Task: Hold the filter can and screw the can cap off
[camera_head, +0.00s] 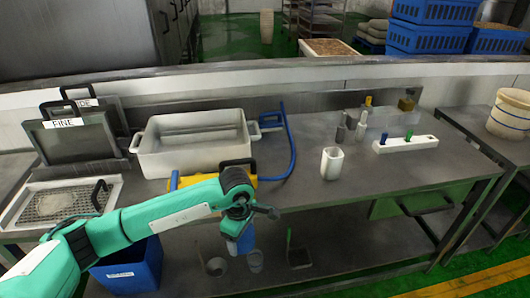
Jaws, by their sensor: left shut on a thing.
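My left gripper (240,218) is in front of the bench's front edge, at the end of the green arm from the left. It is shut on a blue cylinder-like thing (243,242), which hangs just below it and looks like the filter can. The gripper and wrist hide its upper part, and I cannot make out a cap. My right gripper is not in view.
A white tub (195,148) and a yellow tool with a blue hose (291,150) are on the bench. A white cup (332,163) and a white rack (405,144) stand right. The bench's front right is clear.

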